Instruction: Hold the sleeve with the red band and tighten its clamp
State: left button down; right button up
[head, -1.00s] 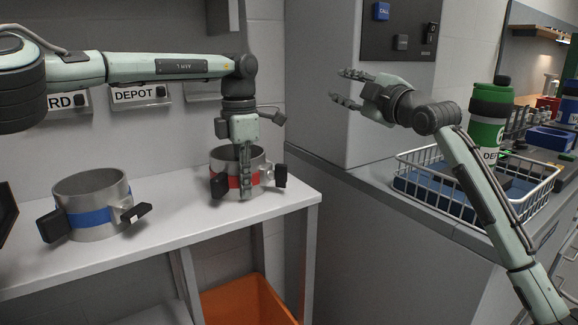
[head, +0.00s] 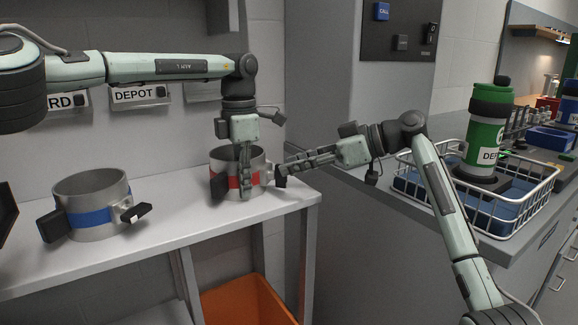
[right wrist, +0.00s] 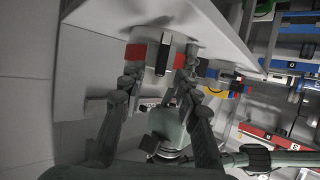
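The metal sleeve with the red band (head: 221,181) stands upright on the white shelf. My left gripper (head: 245,183) points straight down onto it, with a finger against its front wall; it appears shut on the wall, though the inner side is hidden. The clamp (head: 281,176) is at the sleeve's right side, its black end partly covered by my right gripper (head: 285,170). The right gripper comes in from the right, fingers pointing left. In the right wrist view, its fingers (right wrist: 160,84) are apart, with the red band (right wrist: 136,52) and clamp (right wrist: 164,54) just beyond them. Contact is unclear.
A second sleeve with a blue band (head: 92,217) stands left on the shelf (head: 170,225). An orange bin (head: 248,303) is below. A wire basket (head: 475,225) with a green bottle (head: 483,140) sits on the right counter. A grey cabinet stands behind the right arm.

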jog(key=shift+x, duration=0.95)
jog(key=shift+c, duration=0.5)
grip_shut()
jog(key=shift+w, duration=0.1)
jog(key=shift+w+d+m+g+y, duration=0.1)
jog(key=shift+w+m+g+y, duration=0.1)
jog(key=shift+m+g, duration=0.3)
jog(key=shift+w+d+m+g+y, duration=0.1)
jog(key=shift+w+m+g+y, duration=0.15)
jog(key=shift+m, duration=0.45)
jog(key=shift+w+f+m+g+y, duration=0.15)
jog(key=shift+m+g, duration=0.3)
jog(key=shift+m, duration=0.2)
jog(key=shift+w+f+m+g+y, duration=0.15)
jog(key=shift+m+g, duration=0.25)
jog(key=shift+m, duration=0.25)
